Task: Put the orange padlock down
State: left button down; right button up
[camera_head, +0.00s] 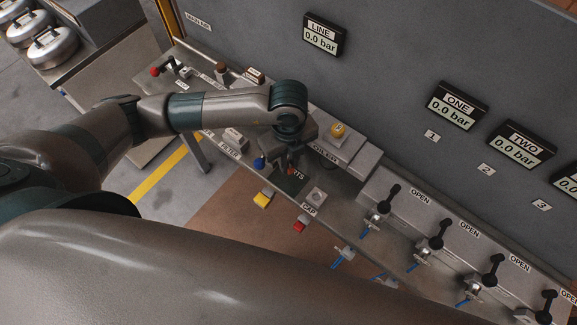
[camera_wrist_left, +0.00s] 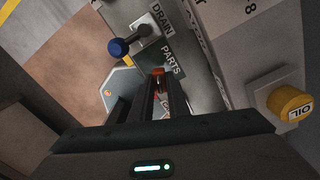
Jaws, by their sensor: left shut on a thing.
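My left gripper (camera_head: 290,162) is over the bench at the PARTS label, above or at a dark green mat (camera_head: 291,183). It is shut on the orange padlock (camera_wrist_left: 158,73), a small orange-red thing between the fingertips in the left wrist view. I cannot tell whether the padlock touches the mat. My right gripper is not in view.
A blue-knobbed drain valve (camera_wrist_left: 119,47) stands close beside the gripper. A yellow OIL cap (camera_wrist_left: 290,104) is on a raised block. A yellow tag (camera_head: 262,199) and a red tag (camera_head: 300,226) hang at the bench's front edge. Black-handled valves (camera_head: 390,197) line the right.

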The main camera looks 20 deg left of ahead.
aim_at(289, 169)
pick_arm(q)
jog(key=shift+f+p, duration=0.3)
jog(key=shift+p, duration=0.05)
notch_tip(289, 169, down, 3)
jog(key=shift+f+p, duration=0.15)
jog(key=shift+p, duration=0.55)
jog(key=shift+f, duration=0.15)
jog(key=c, duration=1.7)
grip_release()
